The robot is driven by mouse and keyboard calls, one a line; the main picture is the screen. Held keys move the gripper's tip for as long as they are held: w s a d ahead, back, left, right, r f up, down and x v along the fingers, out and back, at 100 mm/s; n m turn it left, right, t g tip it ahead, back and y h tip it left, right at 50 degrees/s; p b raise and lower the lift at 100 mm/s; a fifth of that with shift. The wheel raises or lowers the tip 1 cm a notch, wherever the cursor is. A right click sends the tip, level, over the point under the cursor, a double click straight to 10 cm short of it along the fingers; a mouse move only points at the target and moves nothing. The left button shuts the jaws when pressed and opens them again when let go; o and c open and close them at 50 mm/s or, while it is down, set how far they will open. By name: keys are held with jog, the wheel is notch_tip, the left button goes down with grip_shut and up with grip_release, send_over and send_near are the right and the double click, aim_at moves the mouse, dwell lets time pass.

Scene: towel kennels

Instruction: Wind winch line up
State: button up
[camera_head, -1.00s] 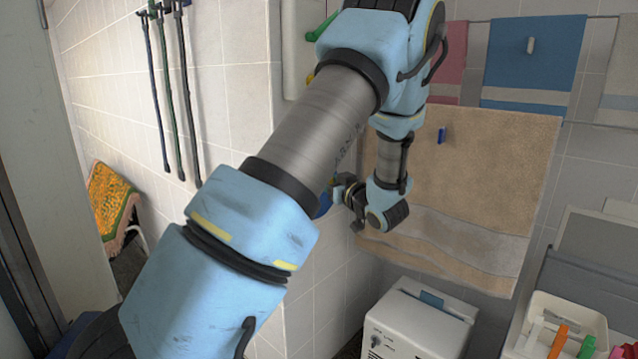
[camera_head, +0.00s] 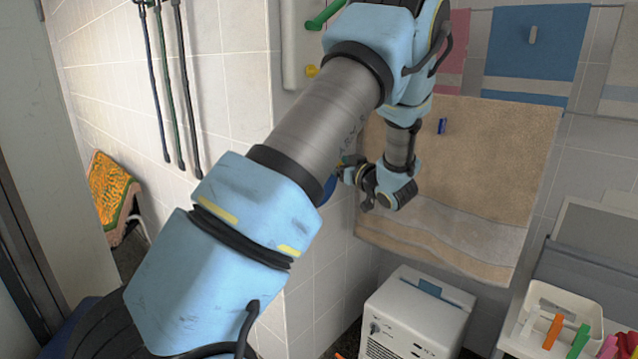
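My gripper (camera_head: 346,176) is small in the picture, in front of the tiled wall just left of the brown towel's edge. Its dark fingers are partly hidden by my forearm, so I cannot tell how far they are open. A blue rounded part (camera_head: 329,188) shows between my forearm and the gripper. It looks close to the fingers, but I cannot tell whether they touch it. A white wall panel (camera_head: 290,45) above carries a green lever (camera_head: 325,14) and a yellow knob (camera_head: 311,71). I cannot make out a winch line; my arm covers much of that wall.
A large brown towel (camera_head: 480,150) with a blue clip (camera_head: 442,126) hangs behind my wrist. A blue towel (camera_head: 535,50) hangs on the rail. A white box (camera_head: 415,310) stands below, with a tray of coloured pegs (camera_head: 570,300) at right. Dark hoses (camera_head: 180,90) hang at left.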

jog(key=shift+s+a, duration=0.1)
jog(key=s+d, duration=0.6)
jog(key=shift+s+p, duration=0.2)
jog(key=shift+p, duration=0.15)
jog(key=shift+s+d, duration=0.1)
dwell(0.4)
